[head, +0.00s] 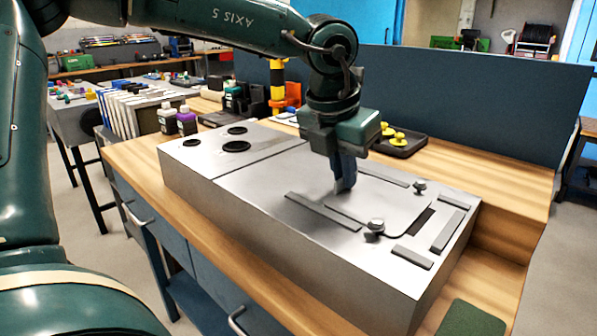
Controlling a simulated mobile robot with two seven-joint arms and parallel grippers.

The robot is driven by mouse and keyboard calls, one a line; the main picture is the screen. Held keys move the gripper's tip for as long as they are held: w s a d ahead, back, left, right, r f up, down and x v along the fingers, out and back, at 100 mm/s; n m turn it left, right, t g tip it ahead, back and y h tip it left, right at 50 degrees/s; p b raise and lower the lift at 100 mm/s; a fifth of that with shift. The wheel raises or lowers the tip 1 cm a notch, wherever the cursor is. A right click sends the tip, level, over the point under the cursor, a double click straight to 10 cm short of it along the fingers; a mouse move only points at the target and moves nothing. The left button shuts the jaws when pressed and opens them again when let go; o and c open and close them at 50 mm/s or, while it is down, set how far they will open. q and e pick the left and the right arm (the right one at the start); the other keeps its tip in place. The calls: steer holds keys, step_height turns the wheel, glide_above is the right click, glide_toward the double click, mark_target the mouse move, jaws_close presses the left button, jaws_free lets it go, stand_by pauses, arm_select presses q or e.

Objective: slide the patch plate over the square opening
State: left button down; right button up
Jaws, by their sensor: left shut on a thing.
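The patch plate (390,208) is a thin grey sheet lying flat on top of the long metal duct (250,190). A dark strip of the square opening (422,220) shows along the plate's right edge; the plate appears to cover the rest. My left gripper (345,188) points down at the plate's left part, its fingers shut on it. The exact grip is hidden by the fingers. My right gripper is not in view.
Two knobs, a near one (375,226) and a far one (419,187), stand beside the plate. Raised bars (447,232) surround the area. Round holes (236,146) are at the duct's left end. A black tray (400,145) with yellow parts sits behind, before a blue panel (460,100).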

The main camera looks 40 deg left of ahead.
mark_target(365, 194)
arm_select(q)
steer(key=shift+d, duration=0.15)
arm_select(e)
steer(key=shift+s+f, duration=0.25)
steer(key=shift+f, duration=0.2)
arm_select(q)
steer(key=shift+s+d+b, duration=0.15)
steer(key=shift+d+b, duration=0.5)
steer(key=shift+d, duration=0.7)
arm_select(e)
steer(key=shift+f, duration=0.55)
arm_select(q)
steer(key=shift+d, duration=0.3)
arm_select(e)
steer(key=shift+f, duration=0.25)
arm_select(q)
steer(key=c, duration=1.7)
jaws_free()
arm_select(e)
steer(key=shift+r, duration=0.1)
